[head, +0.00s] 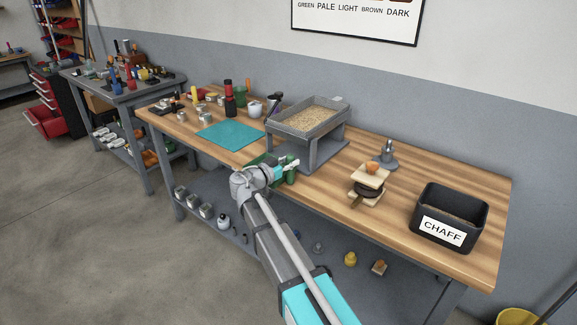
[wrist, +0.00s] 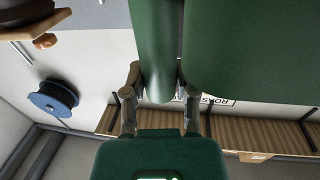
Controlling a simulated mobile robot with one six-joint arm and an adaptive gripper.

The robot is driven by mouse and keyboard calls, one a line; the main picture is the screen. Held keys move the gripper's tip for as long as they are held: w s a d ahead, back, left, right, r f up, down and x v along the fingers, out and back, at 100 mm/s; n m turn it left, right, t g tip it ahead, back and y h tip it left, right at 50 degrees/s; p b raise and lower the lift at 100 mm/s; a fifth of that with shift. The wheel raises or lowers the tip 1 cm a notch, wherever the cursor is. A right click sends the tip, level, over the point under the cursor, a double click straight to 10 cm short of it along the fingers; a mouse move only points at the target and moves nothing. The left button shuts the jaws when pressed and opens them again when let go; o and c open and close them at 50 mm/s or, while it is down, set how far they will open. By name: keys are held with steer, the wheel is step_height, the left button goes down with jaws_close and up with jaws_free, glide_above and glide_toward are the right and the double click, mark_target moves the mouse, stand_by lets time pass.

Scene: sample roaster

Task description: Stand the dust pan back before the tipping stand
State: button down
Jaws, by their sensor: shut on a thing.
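The green dust pan (head: 291,177) is at my gripper (head: 281,169), at the front edge of the workbench, just before the grey tipping stand (head: 326,157). In the wrist view the pan's green handle (wrist: 154,45) runs between the two fingers of my gripper (wrist: 161,88), which is shut on it. The wide green pan body (wrist: 250,50) fills the upper right of that view. My wrist hides part of the pan in the head view, and I cannot tell whether it touches the bench. The stand carries a tray of pale grains (head: 308,115).
A teal mat (head: 231,135) lies left of the stand, with jars and tools behind it. To the right are a small wooden piece with a dark disc (head: 369,187), a grey metal tool (head: 388,155) and a black CHAFF bin (head: 450,216). A shelf with loose items runs below.

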stand_by(0.3)
steer(key=c, duration=0.9)
jaws_free()
steer(key=shift+f, duration=0.1)
steer(key=o, duration=0.5)
steer(key=v, duration=1.2)
steer(key=shift+r, duration=0.2)
